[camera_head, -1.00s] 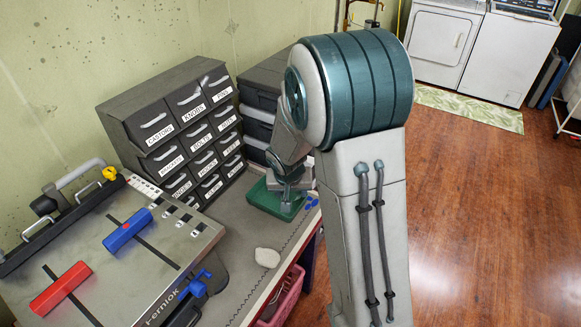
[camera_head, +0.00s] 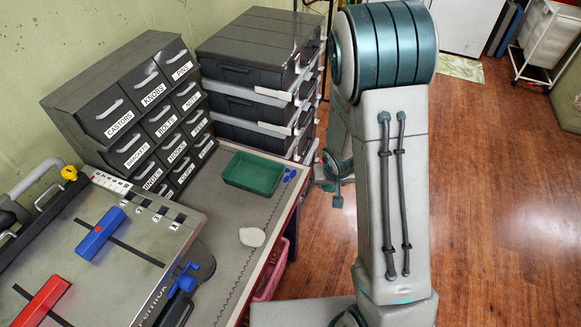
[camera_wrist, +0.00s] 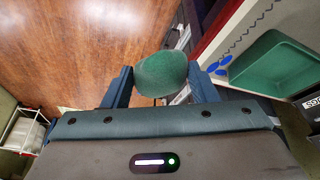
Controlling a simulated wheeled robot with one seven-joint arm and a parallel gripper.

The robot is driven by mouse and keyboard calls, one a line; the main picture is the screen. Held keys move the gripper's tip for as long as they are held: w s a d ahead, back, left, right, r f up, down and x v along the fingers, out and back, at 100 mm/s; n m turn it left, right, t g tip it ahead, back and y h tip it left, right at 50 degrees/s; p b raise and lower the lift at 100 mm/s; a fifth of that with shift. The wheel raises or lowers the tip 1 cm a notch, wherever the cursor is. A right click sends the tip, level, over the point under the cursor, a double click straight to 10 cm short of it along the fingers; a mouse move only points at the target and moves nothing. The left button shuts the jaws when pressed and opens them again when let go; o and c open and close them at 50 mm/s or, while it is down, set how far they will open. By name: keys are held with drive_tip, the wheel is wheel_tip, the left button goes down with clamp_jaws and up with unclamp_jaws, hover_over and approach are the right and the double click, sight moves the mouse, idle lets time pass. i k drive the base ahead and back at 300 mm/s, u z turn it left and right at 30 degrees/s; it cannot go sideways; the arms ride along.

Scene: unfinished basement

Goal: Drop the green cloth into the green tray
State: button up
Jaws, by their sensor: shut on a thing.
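The green tray (camera_head: 253,173) stands on the grey workbench and looks empty. In the wrist view the tray (camera_wrist: 275,72) is on the right. My gripper (camera_wrist: 160,82) is shut on the green cloth (camera_wrist: 162,72), a rounded bunch between the fingers. The gripper and cloth hang over the wooden floor, past the bench edge and beside the tray, not above it. In the head view my arm hides most of the gripper, and I cannot make out the cloth there.
Small blue discs (camera_head: 290,175) and a whitish lump (camera_head: 252,237) lie on the bench near the tray. Labelled drawers (camera_head: 150,110) and a stack of dark cases (camera_head: 250,80) stand behind. A pink basket (camera_head: 270,277) sits below the bench edge. The floor (camera_head: 490,220) at right is open.

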sight(260, 176)
drive_tip(key=z, duration=0.9)
drive_tip(key=i, duration=1.05)
drive_tip(key=u, duration=3)
